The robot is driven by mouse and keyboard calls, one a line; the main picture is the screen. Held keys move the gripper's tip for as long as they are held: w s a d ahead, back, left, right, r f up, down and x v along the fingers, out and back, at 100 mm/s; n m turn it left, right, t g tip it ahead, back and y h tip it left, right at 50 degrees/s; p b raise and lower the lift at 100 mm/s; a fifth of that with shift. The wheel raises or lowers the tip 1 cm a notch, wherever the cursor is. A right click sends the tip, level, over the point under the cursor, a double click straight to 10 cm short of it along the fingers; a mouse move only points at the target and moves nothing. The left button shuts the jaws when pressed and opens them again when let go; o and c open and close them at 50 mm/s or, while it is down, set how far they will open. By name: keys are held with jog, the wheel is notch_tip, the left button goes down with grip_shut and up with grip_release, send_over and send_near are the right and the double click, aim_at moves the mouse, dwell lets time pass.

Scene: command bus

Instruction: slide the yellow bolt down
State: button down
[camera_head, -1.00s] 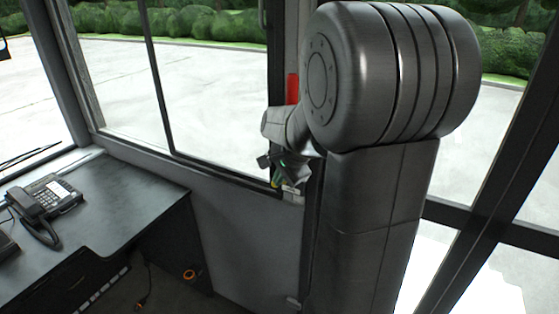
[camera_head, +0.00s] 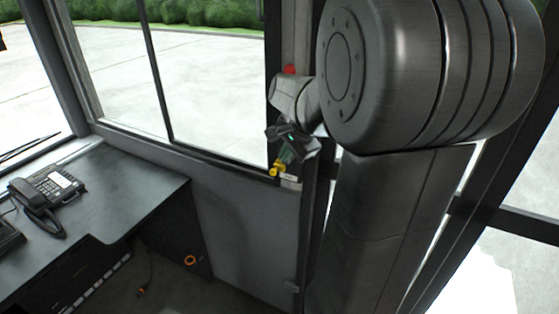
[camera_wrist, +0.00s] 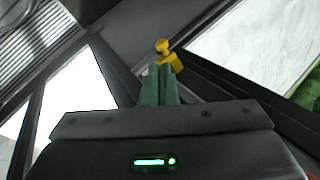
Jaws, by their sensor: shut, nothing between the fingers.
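The yellow bolt (camera_head: 276,170) sits on the frame at the lower corner of the side window. It also shows in the wrist view (camera_wrist: 165,52), just past my fingertips, with a round knob at its far end. My gripper (camera_head: 281,160) is at the bolt in the head view, its greenish fingers pointing down at it. In the wrist view the fingers (camera_wrist: 161,72) are together, and their tips overlap the bolt's near side. I cannot tell whether they touch it. My arm hides part of the frame around it.
A desk (camera_head: 125,205) with a black telephone (camera_head: 48,195) stands at the left. A grey panel (camera_head: 235,225) lies below the side window. A red object (camera_head: 290,69) is on the post above my wrist. The floor between desk and panel holds a cable.

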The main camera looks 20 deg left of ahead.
jog(key=v, duration=0.6)
jog(key=shift+r, duration=0.2)
jog(key=shift+w, duration=0.1)
jog(key=x, duration=1.1)
jog(key=r, duration=0.1)
jog(key=r+p, duration=0.1)
jog(key=r, duration=0.1)
jog(key=a+r+p, duration=0.1)
jog(key=shift+w+r, duration=0.3)
jog(key=shift+r, duration=0.1)
jog(key=shift+f, duration=0.1)
